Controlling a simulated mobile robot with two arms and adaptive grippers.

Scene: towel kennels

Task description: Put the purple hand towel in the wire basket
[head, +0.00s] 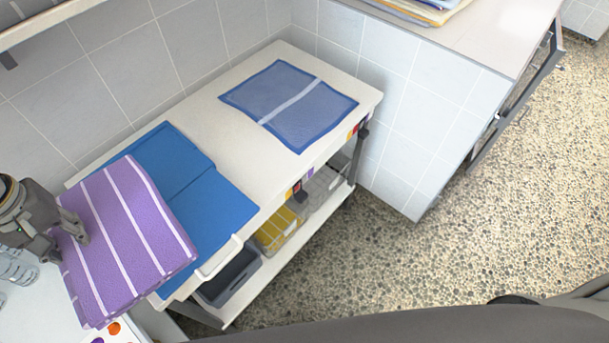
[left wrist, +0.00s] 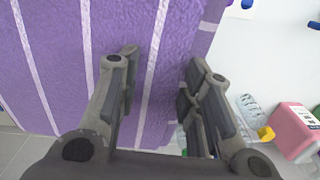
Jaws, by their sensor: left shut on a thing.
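The purple hand towel (head: 125,230) with white stripes is at the left of the head view, over the near end of the table. My left gripper (head: 72,226) is shut on its left edge. In the left wrist view the purple cloth (left wrist: 60,60) fills the left and middle, with my left gripper's fingers (left wrist: 157,66) over it. A grey basket (head: 320,188) on the lower shelf may be the wire basket; its mesh is too small to tell. My right gripper is out of view.
A blue towel (head: 215,205) and a blue-bordered towel (head: 290,103) lie on the white table (head: 215,125). Below are a bin with yellow cloth (head: 275,230) and a dark grey bin (head: 230,277). A pink container (left wrist: 296,130) shows in the wrist view. The pebbled floor at right is clear.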

